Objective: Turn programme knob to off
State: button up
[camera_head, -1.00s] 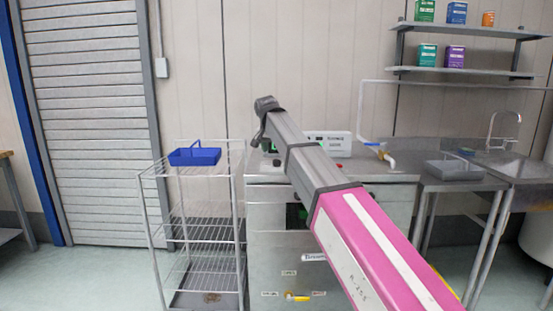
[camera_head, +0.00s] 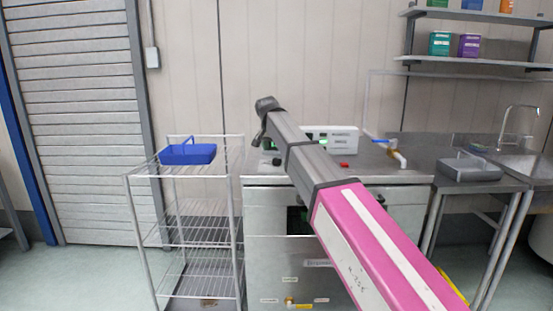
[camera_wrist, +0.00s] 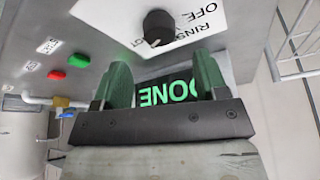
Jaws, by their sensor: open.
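The programme knob (camera_wrist: 158,27) is a round black dial on a white label plate (camera_wrist: 205,18) in the wrist view. The words OFF and RINSE are printed to its right; part of another word shows at its left. A dark display (camera_wrist: 168,92) with green, upside-down letters reading DONE shows between the fingers. In the head view my arm hides the fingertips, and I cannot pick out the knob surely.
A green button (camera_wrist: 77,60) and a red button (camera_wrist: 57,75) sit left of the plate. The steel machine (camera_head: 268,215) has a white box (camera_head: 345,139) at its back. A wire rack (camera_head: 190,225) with a blue caddy (camera_head: 187,154) stands left, a sink counter (camera_head: 508,184) right.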

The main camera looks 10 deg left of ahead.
aim_at(277, 159)
jog(key=shift+x, duration=3.05)
jog(key=c, duration=0.9)
